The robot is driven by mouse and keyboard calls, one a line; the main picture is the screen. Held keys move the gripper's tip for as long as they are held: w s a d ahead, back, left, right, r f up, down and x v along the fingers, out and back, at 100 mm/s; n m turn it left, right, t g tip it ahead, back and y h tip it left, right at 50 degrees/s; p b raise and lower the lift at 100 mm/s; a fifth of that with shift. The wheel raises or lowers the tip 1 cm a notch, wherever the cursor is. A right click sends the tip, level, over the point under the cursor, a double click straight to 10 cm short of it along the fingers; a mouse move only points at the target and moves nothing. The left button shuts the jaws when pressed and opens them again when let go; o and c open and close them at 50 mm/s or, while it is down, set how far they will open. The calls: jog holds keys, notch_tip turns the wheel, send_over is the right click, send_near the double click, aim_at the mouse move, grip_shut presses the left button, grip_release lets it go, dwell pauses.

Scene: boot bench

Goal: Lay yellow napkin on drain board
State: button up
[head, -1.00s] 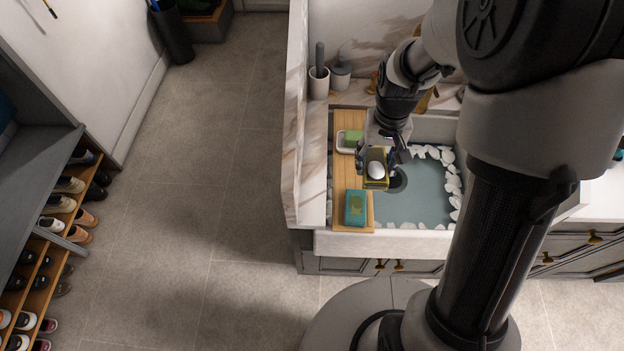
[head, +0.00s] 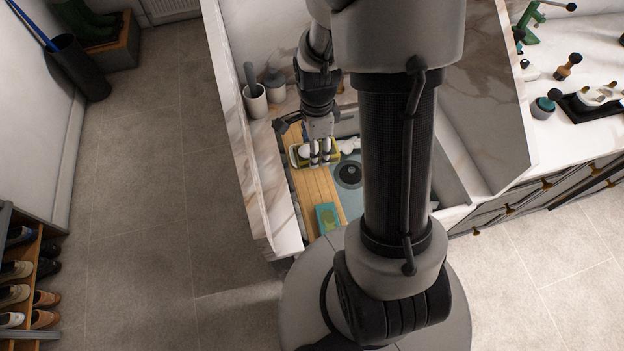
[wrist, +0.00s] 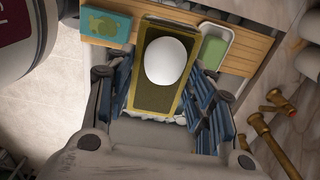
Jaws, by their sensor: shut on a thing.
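The yellow napkin (wrist: 150,101) is a flat rectangle with a bright yellow edge, a dark olive face and a white oval on it. My gripper (wrist: 164,84) is shut on it, with blue-grey fingers along both sides. In the head view, my gripper (head: 321,152) is above the far part of the wooden drain board (head: 317,188), and the fingers partly hide the napkin. The drain board (wrist: 258,46) also runs behind the napkin in the wrist view. I cannot tell how high the napkin is above the board.
A teal patterned block (head: 328,217) lies on the board's near end. A white dish with a green block (wrist: 213,49) sits on the board, close beside the napkin. The sink basin (head: 350,173) is to the right. Bare board shows between dish and teal block.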

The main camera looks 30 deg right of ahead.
notch_tip(320, 180, down, 18)
jog(key=b, duration=0.4)
jog(key=shift+f+b, duration=0.1)
jog(key=shift+b, duration=0.3)
jog(key=shift+f, duration=0.1)
jog(key=o, duration=0.6)
jog(key=shift+f, duration=0.15)
jog(key=o, duration=0.4)
jog(key=shift+o, duration=0.2)
